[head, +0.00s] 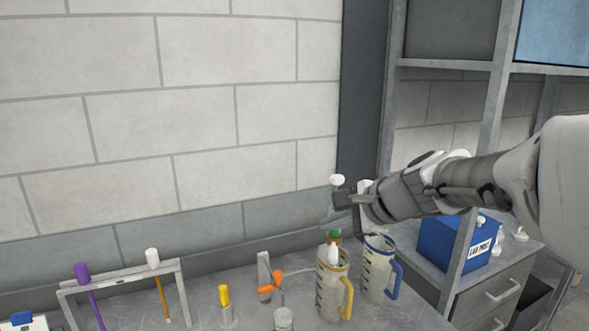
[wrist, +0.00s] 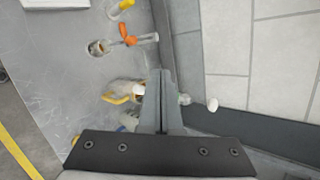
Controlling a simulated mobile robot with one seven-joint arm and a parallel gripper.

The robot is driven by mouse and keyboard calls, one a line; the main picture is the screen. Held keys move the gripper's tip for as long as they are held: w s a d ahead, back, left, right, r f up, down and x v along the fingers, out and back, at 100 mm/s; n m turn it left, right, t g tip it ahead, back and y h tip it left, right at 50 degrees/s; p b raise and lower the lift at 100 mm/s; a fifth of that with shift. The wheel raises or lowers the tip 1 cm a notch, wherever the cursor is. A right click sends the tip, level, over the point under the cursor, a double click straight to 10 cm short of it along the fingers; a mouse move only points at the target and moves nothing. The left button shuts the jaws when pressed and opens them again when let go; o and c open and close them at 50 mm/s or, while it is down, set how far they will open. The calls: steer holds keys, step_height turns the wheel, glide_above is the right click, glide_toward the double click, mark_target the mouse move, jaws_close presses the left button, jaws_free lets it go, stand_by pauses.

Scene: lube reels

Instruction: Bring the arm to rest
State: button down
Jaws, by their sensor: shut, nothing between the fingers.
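My gripper (head: 327,219) is at the end of my arm, which reaches in from the right in the head view. It hangs above the back of the bench, over the jug with the yellow handle (head: 331,292). In the wrist view my gripper (wrist: 161,73) shows its two grey fingers together, with nothing between them. The fingers partly hide the bench items behind them. The jug with the blue handle (head: 377,272) stands just to the right, below my wrist. I cannot tell the exact gap between the fingers and the jugs.
A grey frame (head: 120,274) with purple and white-topped tools stands at the left. A yellow-topped item (head: 225,300), an orange winged part (head: 272,286) and a glass jar (head: 284,320) stand mid-bench. A blue box (head: 452,243) and shelf post (head: 488,120) are right, beside my arm.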

steer(key=s+d+f+n+h, duration=0.2)
steer(key=s+n, duration=0.3)
steer(key=s, duration=0.2)
steer(key=s+d+f+n+g+h, duration=0.1)
steer(key=s+d+f+n+h, duration=0.1)
steer(key=s+n, duration=0.3)
steer(key=s+d+f+n+g+h, duration=0.1)
steer(key=s+n, duration=0.4)
steer(key=s, duration=0.6)
steer(key=shift+d+f+h, duration=0.4)
steer(key=shift+d+h, duration=0.2)
steer(key=shift+d, duration=0.25)
